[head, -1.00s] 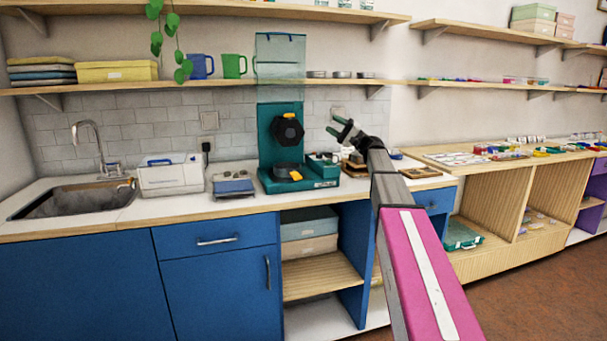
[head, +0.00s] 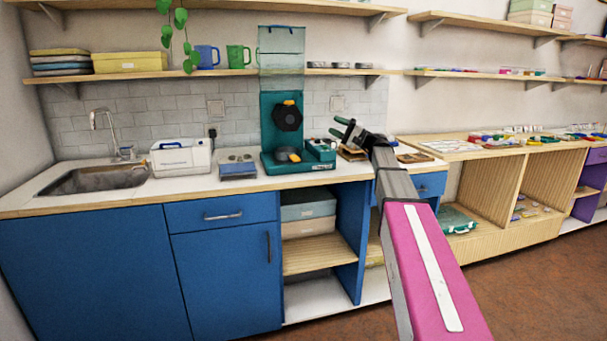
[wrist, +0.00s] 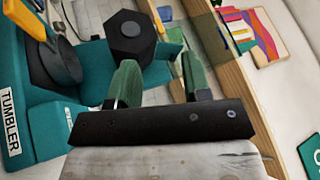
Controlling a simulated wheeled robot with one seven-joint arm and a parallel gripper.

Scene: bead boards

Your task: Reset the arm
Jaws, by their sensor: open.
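My gripper (head: 344,129) is open, with nothing visible between its fingers. In the head view it is at the end of my arm, above the counter and to the right of the teal tumbler machine (head: 268,125). In the wrist view my gripper (wrist: 158,82) shows two green fingers spread apart. The teal machine's body (wrist: 58,125) with its "TUMBLER" label fills the left side there, and its black hexagonal part (wrist: 130,36) lies beyond the fingers. My arm hides part of the counter in the head view.
A sink (head: 95,180), a white case (head: 180,158) and a grey-blue box (head: 237,166) line the counter on the left. Wooden shelves (head: 215,74) run along the wall above. A wooden bench (head: 480,150) with bead boards stands at the right. The floor (head: 530,290) at lower right is clear.

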